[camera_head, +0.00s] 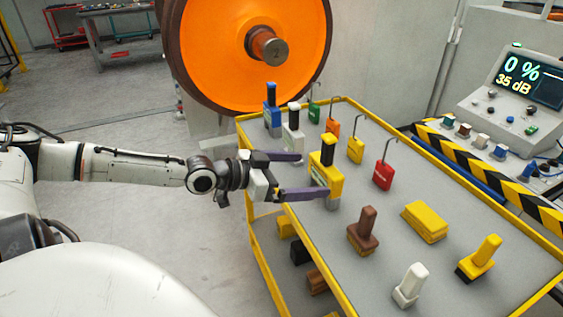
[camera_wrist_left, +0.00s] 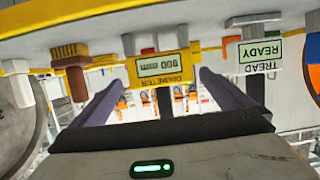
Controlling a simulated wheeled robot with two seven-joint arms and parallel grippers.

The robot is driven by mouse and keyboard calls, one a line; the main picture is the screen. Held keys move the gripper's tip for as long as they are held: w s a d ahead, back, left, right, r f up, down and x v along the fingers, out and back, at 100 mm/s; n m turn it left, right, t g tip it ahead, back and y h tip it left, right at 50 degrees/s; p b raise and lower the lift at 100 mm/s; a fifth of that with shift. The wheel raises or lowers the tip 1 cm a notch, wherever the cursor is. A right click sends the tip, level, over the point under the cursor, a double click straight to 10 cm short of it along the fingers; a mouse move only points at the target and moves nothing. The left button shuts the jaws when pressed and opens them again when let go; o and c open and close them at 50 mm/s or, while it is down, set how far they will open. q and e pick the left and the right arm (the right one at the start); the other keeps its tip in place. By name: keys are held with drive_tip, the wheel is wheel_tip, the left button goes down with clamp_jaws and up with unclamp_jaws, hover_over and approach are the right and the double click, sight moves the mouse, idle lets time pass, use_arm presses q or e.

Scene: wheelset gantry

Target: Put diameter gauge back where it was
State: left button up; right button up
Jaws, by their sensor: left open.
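The yellow diameter gauge (camera_head: 328,172), with a black-topped handle, stands upright on the grey top of the yellow-edged trolley (camera_head: 388,258). In the left wrist view the scene is upside down, and the gauge (camera_wrist_left: 158,69) shows its "DIAMETER" label and display. My left gripper (camera_head: 314,174) is open at the trolley's near left edge. Its two purple fingers point at the gauge, one to either side of it in the wrist view. I cannot tell whether they touch it. The gauge's base is partly hidden by the lower finger. My right gripper is not in view.
A white "TREAD READY" gauge (camera_wrist_left: 262,55) and a blue gauge (camera_head: 272,120) stand close beyond it. Red (camera_head: 383,175) and yellow (camera_head: 355,150) hooked tags and a brown-handled block (camera_head: 364,232) are nearby. An orange wheel (camera_head: 245,50) stands behind; a console (camera_head: 520,85) is at right.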

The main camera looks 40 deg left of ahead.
use_arm(q)
drive_tip(key=shift+p+v, duration=1.1)
drive_tip(key=shift+v, duration=1.8)
drive_tip(key=s+d+f+n+g+y, duration=0.1)
drive_tip(key=s+d+f, duration=0.5)
drive_tip(key=f, duration=0.3)
drive_tip(key=s+d+f+g+y, duration=0.1)
drive_tip(key=s+d+f+g, duration=0.1)
drive_tip(key=s+d+f, duration=0.3)
drive_tip(key=s+d+f+n+g+y, duration=0.1)
drive_tip(key=s+d+f+g, duration=0.1)
drive_tip(key=s+d+f, duration=0.4)
drive_tip(key=shift+s+d+f+n, duration=0.35)
drive_tip(key=shift+d+f, duration=2.55)
drive_tip(key=shift+f, duration=0.9)
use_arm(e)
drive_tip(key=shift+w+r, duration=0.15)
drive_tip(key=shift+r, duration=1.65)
